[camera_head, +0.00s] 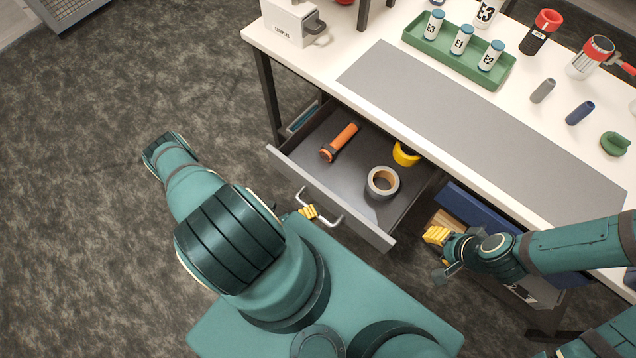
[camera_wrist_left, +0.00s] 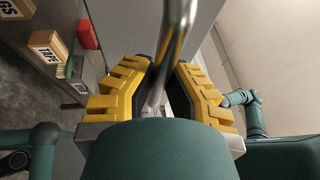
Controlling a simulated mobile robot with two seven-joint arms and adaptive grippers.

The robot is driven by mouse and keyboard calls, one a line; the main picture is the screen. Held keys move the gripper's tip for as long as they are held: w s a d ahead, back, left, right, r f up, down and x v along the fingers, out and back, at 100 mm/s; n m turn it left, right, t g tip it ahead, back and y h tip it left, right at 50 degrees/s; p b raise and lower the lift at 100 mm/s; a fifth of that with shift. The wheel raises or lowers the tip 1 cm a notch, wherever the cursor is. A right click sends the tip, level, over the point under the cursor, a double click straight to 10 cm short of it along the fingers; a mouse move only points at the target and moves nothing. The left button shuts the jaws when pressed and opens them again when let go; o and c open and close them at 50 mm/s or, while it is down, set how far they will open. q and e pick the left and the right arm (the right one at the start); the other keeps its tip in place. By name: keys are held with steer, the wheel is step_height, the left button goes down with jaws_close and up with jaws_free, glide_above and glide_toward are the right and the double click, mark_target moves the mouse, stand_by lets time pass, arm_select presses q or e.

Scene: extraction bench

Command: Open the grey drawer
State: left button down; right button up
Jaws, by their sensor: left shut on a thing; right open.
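The grey drawer (camera_head: 292,172) under the bench stands pulled out, its inside showing. It holds an orange flashlight (camera_head: 340,142), a roll of tape (camera_head: 383,183) and a yellow item (camera_head: 405,154). My left gripper (camera_head: 308,212) is at the drawer's front, shut on the metal bar handle (camera_head: 331,218). In the left wrist view the handle (camera_wrist_left: 176,45) runs between the yellow fingers of the left gripper (camera_wrist_left: 164,88). My right gripper (camera_head: 437,236) is open and empty, right of the drawer and beside the bench's lower boxes.
The white bench top (camera_head: 330,52) carries a grey mat (camera_head: 470,115), a green tray (camera_head: 460,60) with several vials, and bottles. A blue box (camera_head: 462,200) is under the bench right of the drawer.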

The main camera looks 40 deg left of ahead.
arm_select(q)
steer(key=shift+d, duration=0.1)
steer(key=c, duration=0.9)
jaws_free()
steer(key=shift+c, duration=0.2)
steer(key=shift+s, duration=0.1)
steer(key=v, duration=1.2)
